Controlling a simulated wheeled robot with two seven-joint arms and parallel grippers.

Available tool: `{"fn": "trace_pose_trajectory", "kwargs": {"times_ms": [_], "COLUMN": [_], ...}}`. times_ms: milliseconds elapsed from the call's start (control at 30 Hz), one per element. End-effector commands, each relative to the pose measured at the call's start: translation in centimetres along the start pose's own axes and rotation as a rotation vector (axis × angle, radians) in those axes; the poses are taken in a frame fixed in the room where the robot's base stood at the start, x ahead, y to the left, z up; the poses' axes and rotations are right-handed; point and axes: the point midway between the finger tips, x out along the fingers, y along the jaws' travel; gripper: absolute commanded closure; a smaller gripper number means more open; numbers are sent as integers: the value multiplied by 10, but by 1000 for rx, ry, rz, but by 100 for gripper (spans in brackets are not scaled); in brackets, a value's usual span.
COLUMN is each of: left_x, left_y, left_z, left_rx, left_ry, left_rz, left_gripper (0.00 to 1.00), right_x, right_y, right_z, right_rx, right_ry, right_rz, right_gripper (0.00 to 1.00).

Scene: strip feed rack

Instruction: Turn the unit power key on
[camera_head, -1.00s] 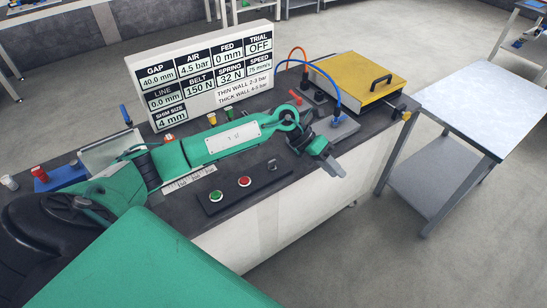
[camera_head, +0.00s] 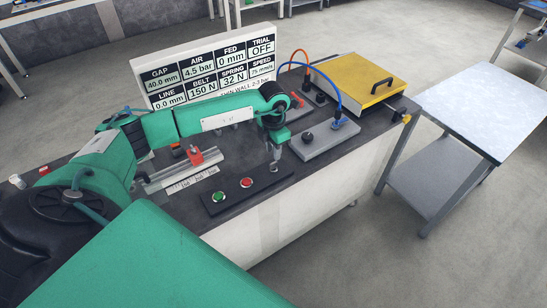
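The black control panel (camera_head: 228,196) lies along the front edge of the bench, with a green button (camera_head: 218,197) and a red button (camera_head: 246,182) on it. My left gripper (camera_head: 275,167) points down over the panel's right end, where the small key switch sits. The gripper covers the key, so its position does not show. I cannot tell whether the fingers touch the key or whether they are open or shut. My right gripper is not in view.
A display board (camera_head: 205,68) stands behind my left arm and reads TRIAL OFF. A grey block with a black knob (camera_head: 308,137) stands to the gripper's right. A yellow-lidded box (camera_head: 358,78) is at the back right. A ruler strip (camera_head: 192,180) lies left of the panel.

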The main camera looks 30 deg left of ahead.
Motion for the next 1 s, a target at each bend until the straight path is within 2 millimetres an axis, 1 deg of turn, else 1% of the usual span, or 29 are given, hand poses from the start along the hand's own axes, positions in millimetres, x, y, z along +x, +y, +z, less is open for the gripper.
{"fn": "trace_pose_trajectory", "kwargs": {"times_ms": [33,100,300,467,700,733,867,900,1000], "left_x": [8,22,49,58,59,59,59,59,59], "left_y": [-1,-1,-1,0,0,0,0,0,0], "left_z": [-1,0,0,0,0,0,0,0,0], "left_rx": [-1,-1,0,1,1,1,1,1,0], "left_ry": [4,4,1,0,-1,-1,-1,-1,-1], "left_rz": [-1,-3,-2,0,0,0,-1,-1,-1], "left_gripper": [71,71,71,71,71,73,98,100,100], "right_x": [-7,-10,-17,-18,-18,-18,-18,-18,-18], "right_y": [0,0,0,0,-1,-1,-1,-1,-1], "right_z": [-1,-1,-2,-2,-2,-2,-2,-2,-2], "right_rx": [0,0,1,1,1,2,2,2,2], "right_ry": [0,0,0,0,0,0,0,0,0], "right_rz": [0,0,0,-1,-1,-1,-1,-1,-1], "right_gripper": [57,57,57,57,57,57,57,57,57]}}
